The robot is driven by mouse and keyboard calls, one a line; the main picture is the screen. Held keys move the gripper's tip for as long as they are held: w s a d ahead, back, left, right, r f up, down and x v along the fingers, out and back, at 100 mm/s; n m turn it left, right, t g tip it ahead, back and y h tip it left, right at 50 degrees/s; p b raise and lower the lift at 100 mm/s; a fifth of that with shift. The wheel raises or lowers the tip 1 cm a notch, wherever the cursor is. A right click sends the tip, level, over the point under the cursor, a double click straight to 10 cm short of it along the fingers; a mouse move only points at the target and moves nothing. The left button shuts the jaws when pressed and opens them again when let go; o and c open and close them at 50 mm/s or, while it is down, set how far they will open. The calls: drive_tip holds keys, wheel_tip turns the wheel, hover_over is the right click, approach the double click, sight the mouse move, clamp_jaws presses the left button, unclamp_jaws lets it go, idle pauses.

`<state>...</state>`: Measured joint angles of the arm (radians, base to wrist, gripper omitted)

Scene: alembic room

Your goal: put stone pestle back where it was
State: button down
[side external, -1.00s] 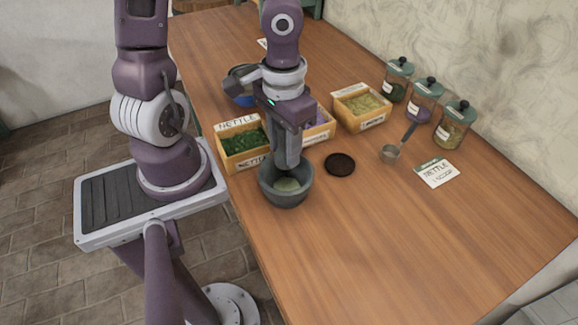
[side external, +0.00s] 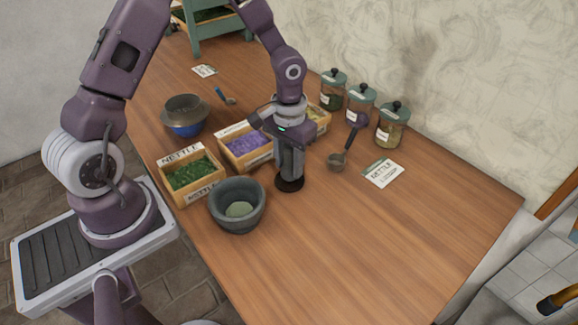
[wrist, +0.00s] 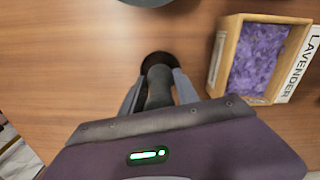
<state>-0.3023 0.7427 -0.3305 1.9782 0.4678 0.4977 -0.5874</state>
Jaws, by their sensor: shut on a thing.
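My gripper (side external: 289,172) is shut on the grey stone pestle (wrist: 158,88) and points straight down. The pestle stands upright between the fingers. Its lower end is at the dark round coaster (side external: 290,186), which also shows behind the pestle in the wrist view (wrist: 157,60). I cannot tell whether the pestle touches the coaster. The grey stone mortar (side external: 237,192) stands to the left of the gripper, with pale green matter (side external: 239,209) inside. Only the mortar's edge shows at the top of the wrist view (wrist: 150,2).
Wooden boxes of nettle (side external: 190,174) and lavender (side external: 246,146) stand close by, with another box partly behind my gripper. A metal scoop (side external: 338,160), a nettle card (side external: 384,173) and several lidded jars (side external: 360,102) are to the right. The front table area is clear.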

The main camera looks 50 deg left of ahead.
drive_tip(key=shift+f, duration=0.6)
drive_tip(key=c, duration=0.9)
unclamp_jaws()
drive_tip(key=shift+f, duration=0.15)
wheel_tip(320, 180, up, 12)
drive_tip(key=shift+r, duration=0.25)
drive_tip(key=s+d+r+m+t, duration=0.1)
drive_tip(key=s+r+t, duration=0.1)
drive_tip(key=s+r, duration=0.5)
drive_tip(key=s+d+r+m+t, duration=0.1)
drive_tip(key=s+r, duration=0.5)
drive_tip(key=s, duration=0.7)
drive_tip(key=d+t, duration=0.1)
drive_tip(key=t, duration=0.1)
drive_tip(key=shift+s+r+m+t, duration=0.3)
drive_tip(key=shift+s+r, duration=0.05)
drive_tip(key=shift+a, duration=0.1)
